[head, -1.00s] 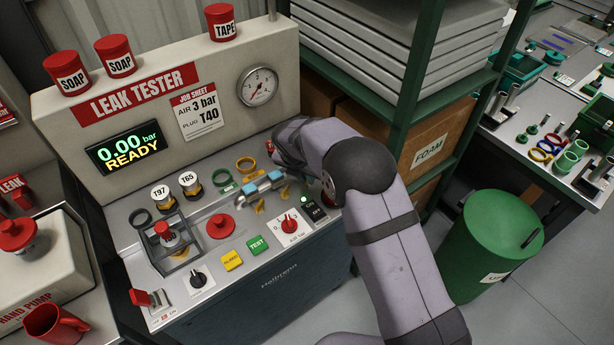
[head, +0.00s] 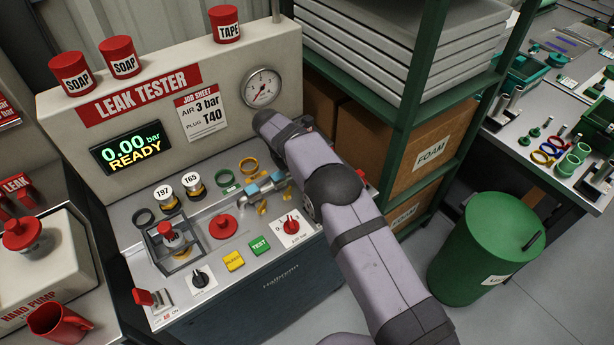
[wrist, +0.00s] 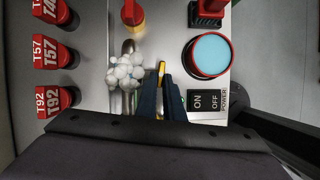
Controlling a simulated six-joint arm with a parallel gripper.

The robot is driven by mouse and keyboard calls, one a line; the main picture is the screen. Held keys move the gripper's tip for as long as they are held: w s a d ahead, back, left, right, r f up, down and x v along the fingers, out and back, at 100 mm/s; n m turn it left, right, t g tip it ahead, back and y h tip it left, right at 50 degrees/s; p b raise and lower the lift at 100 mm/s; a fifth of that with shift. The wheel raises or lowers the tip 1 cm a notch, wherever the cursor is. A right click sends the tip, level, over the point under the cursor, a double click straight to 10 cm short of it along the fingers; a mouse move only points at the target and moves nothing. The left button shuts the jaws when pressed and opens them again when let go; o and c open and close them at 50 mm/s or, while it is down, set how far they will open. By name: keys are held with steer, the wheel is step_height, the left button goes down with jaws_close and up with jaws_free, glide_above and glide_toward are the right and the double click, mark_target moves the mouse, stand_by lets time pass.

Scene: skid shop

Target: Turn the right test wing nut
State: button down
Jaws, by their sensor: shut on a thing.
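A yellow wing nut (wrist: 161,67) stands upright between my fingertips in the wrist view. My gripper (wrist: 160,82) is shut on it, one dark blue finger on each side. In the head view my arm hides the gripper and the nut it holds. Another yellow wing nut (head: 262,208) shows left of my arm in the head view, by the light blue pipe fittings (head: 264,184). The grip's lower part and the nut's base are hidden by the fingers.
White foam (wrist: 124,72) clings to the pipe left of my fingers. A red-rimmed cup with light blue liquid (wrist: 208,55) and an ON/OFF switch (wrist: 206,101) stand close on the right. Red plugs (wrist: 54,100) line the left. The green shelf (head: 408,110) rises beside my arm.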

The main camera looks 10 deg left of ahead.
steer(key=shift+a+m+g, duration=0.1)
steer(key=shift+m+g, duration=0.2)
steer(key=shift+m, duration=0.5)
steer(key=c, duration=1.9)
jaws_free()
steer(key=shift+w, duration=0.1)
steer(key=shift+o, duration=0.2)
steer(key=shift+r+n, duration=0.1)
steer(key=shift+n, duration=0.3)
